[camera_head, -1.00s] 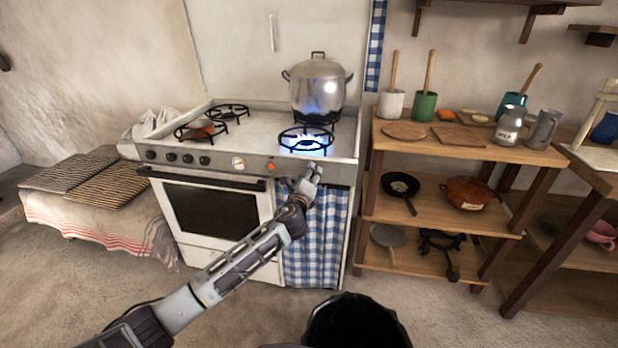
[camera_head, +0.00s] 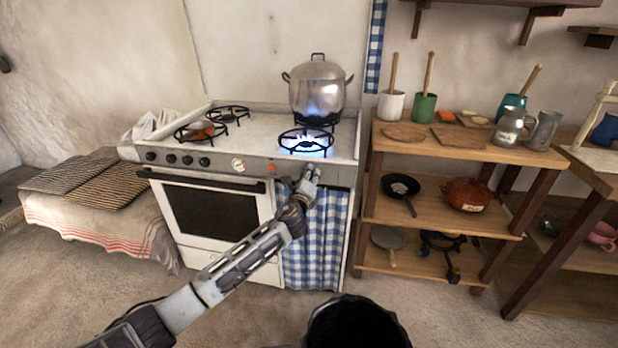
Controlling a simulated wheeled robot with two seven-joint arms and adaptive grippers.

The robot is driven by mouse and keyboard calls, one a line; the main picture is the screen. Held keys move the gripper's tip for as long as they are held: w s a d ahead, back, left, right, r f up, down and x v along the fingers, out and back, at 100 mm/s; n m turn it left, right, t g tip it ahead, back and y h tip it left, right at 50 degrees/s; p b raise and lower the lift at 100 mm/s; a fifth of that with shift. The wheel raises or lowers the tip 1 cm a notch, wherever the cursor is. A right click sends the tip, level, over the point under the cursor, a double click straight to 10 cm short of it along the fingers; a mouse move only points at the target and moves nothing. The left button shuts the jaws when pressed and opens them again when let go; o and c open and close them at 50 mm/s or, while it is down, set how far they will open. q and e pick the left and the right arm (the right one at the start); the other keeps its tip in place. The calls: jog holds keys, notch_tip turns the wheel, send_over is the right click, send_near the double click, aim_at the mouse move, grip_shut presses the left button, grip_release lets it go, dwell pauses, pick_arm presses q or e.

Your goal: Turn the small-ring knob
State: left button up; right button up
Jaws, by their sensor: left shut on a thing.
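The white stove (camera_head: 165,215) stands ahead, with a row of dark knobs (camera_head: 187,160) at the left of its front panel. My left gripper (camera_head: 312,174) is at the right part of this panel, shut on a knob there. The gripper hides that knob. The front right burner (camera_head: 306,141), just above the gripper, burns with a blue flame. A blue flame also shows under the steel pot (camera_head: 317,90) on the back right burner. My right gripper is not in view.
An orange button (camera_head: 271,168) and a round dial (camera_head: 238,165) sit left of the gripper. The oven handle (camera_head: 200,181) juts out below the panel. A blue checked curtain (camera_head: 318,245) hangs under the gripper. A wooden shelf (camera_head: 470,150) stands at the right.

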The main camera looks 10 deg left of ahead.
pick_arm(q)
jog(key=shift+f+n, duration=0.1)
jog(key=shift+n, duration=0.3)
jog(key=n, duration=1.2)
jog(key=shift+f+n, duration=0.2)
jog(key=shift+n, duration=0.2)
jog(key=o, duration=1)
jog(key=shift+o, duration=0.2)
jog(key=shift+s, duration=0.1)
